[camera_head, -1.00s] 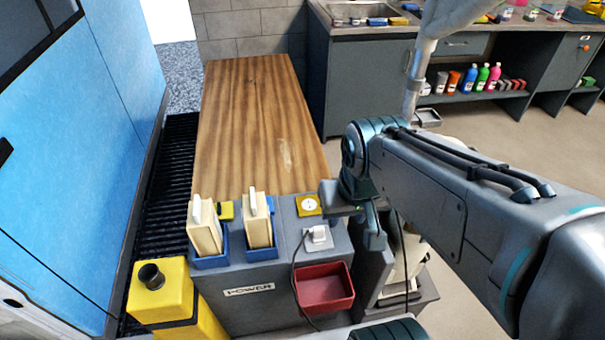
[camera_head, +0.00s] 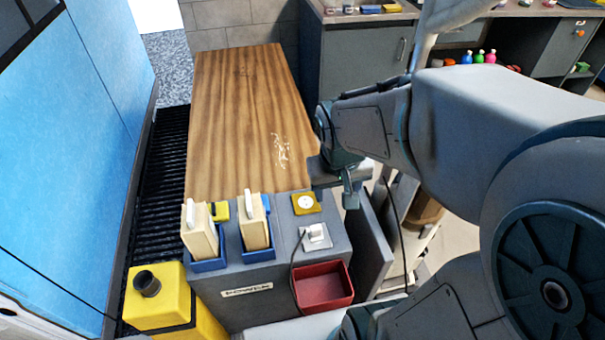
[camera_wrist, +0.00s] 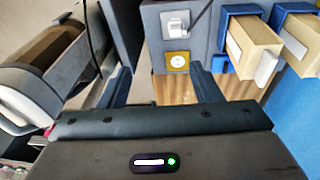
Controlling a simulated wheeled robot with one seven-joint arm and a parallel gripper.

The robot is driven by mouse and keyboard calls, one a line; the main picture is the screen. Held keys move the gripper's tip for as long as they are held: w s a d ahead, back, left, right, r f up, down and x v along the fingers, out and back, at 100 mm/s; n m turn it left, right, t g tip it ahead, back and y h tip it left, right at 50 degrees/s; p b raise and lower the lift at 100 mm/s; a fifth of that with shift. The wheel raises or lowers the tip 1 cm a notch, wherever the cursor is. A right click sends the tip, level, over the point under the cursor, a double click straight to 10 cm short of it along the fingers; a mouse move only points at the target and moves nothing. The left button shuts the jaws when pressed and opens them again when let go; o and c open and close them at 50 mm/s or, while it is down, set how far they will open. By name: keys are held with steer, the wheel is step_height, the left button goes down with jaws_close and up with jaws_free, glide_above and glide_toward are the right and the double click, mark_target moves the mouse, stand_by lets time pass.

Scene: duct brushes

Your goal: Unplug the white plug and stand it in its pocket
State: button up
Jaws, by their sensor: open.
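The white plug (camera_head: 316,231) sits in a white socket plate (camera_head: 325,243) on top of the grey power box (camera_head: 215,295), with a dark cord running from it. In the wrist view the plug (camera_wrist: 177,23) is ahead, beyond the fingers. A yellow plate with a round white face (camera_head: 305,204) lies just behind the socket. It also shows in the wrist view (camera_wrist: 178,62). My gripper (camera_head: 350,196) is open and empty, right of and behind the plug, apart from it. Its two fingers show in the wrist view (camera_wrist: 163,82). I cannot tell which opening is the plug's pocket.
Two cream blocks (camera_head: 201,235) (camera_head: 254,225) stand in blue holders left of the socket. A red bin (camera_head: 322,287) hangs on the box's front. A wooden top (camera_head: 240,120) stretches behind. A yellow container (camera_head: 158,300) stands at front left.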

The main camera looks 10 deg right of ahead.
steer(key=w+f+g+p, duration=0.1)
steer(key=w+f, duration=0.5)
steer(key=f, duration=0.3)
steer(key=g+y+p, duration=0.1)
steer(key=p, duration=0.1)
glide_above(316, 227)
step_height(316, 227, down, 11)
steer(key=shift+s+r, duration=0.1)
steer(key=shift+r, duration=0.05)
steer(key=shift+f, duration=0.25)
steer(key=shift+f+b, duration=0.1)
steer(key=shift+b, duration=0.25)
step_height(316, 227, down, 9)
steer(key=b, duration=0.7)
steer(key=shift+b, duration=0.35)
